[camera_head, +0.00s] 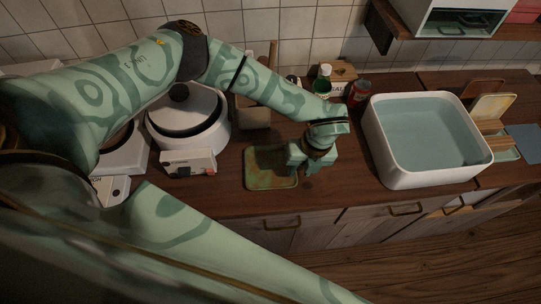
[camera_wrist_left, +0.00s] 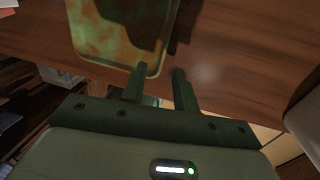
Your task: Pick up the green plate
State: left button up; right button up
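The green plate (camera_head: 262,170), flat, rectangular and mottled green and brown, lies on the wooden counter left of the white basin. My left gripper (camera_head: 302,170) points down by its right edge. In the left wrist view the plate (camera_wrist_left: 105,45) fills the top left, and the left gripper (camera_wrist_left: 160,82) has a gap between its fingers. One finger overlaps the plate's near corner in the picture; I cannot tell whether it touches. The other finger is over bare counter. My right gripper is not in view.
A white basin (camera_head: 377,135) stands to the right. A white round cooker (camera_head: 195,135) and a small white box (camera_head: 188,163) are to the left. A green bottle (camera_head: 323,80) and a red can (camera_head: 359,93) stand behind. Bare counter lies between plate and basin.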

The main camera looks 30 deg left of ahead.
aim_at(296, 177)
pick_arm(q)
jog(key=f, duration=0.3)
jog(key=shift+a+f, duration=0.15)
jog(key=shift+a, duration=0.05)
jog(key=shift+s, duration=0.15)
grip_shut()
